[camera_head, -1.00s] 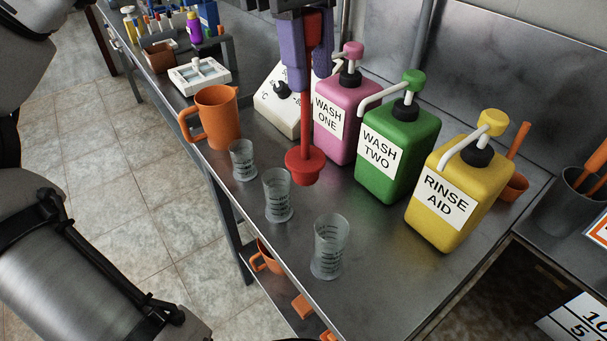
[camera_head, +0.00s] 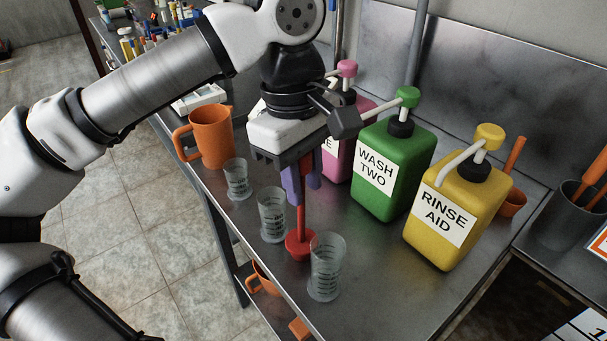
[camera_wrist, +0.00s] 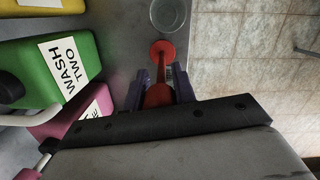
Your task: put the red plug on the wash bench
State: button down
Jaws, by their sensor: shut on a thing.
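The red plug (camera_head: 300,243) has a long red stem and a wide round base. My gripper (camera_head: 301,184) is shut on the upper stem with its purple fingers and holds the plug upright, base down. The plug also shows between the fingers (camera_wrist: 166,92) in the wrist view. The base is at or just above the steel wash bench (camera_head: 365,262); I cannot tell whether it touches. It is between two clear measuring cups, close to the front one.
Clear cups (camera_head: 327,268), (camera_head: 272,216) and (camera_head: 236,180) line the bench's left edge. An orange jug (camera_head: 211,138) stands behind them. Green (camera_head: 392,170), yellow (camera_head: 455,210) and pink (camera_head: 339,160) pump bottles stand to the right. Bare bench lies right of the front cup.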

jog(key=shift+f, duration=0.2)
jog(key=c, duration=1.1)
grip_release()
jog(key=shift+c, duration=0.2)
jog(key=shift+r, duration=0.1)
jog(key=r, duration=0.8)
jog(key=w+a+r, duration=0.1)
jog(key=r, duration=0.3)
jog(key=shift+r+p, duration=0.1)
jog(key=shift+p, duration=0.2)
